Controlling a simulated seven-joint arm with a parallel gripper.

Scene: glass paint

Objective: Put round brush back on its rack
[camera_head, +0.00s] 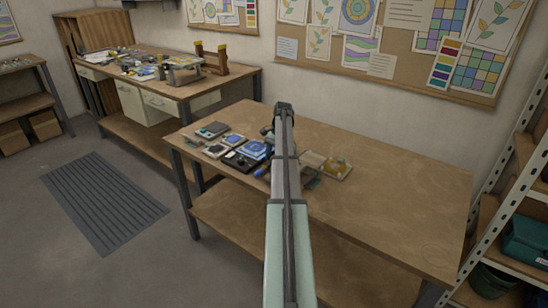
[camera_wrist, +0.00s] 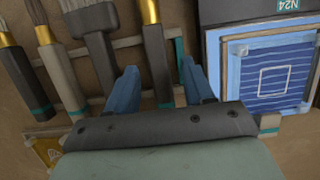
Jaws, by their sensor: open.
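In the wrist view my gripper (camera_wrist: 160,82) is open, with its two blue fingers apart on either side of a dark-handled brush (camera_wrist: 156,55). This brush has a gold ferrule and a teal band, and its bristles are out of frame. It is not clear whether the fingers touch it. To its left lie a wide flat brush (camera_wrist: 97,45), a taupe-handled brush (camera_wrist: 60,75) and a dark-handled brush (camera_wrist: 22,75). I cannot tell for sure which is the round brush. Pale rack bars (camera_wrist: 128,43) cross among the handles. In the head view my arm hides most of this.
A blue framed tile (camera_wrist: 262,70) lies close to the right of the gripper. A tray with yellow pieces (camera_head: 338,167) stands right of my arm on the table (camera_head: 400,205). Small tiles and boxes (camera_head: 215,150) lie to its left. The right part of the table is clear.

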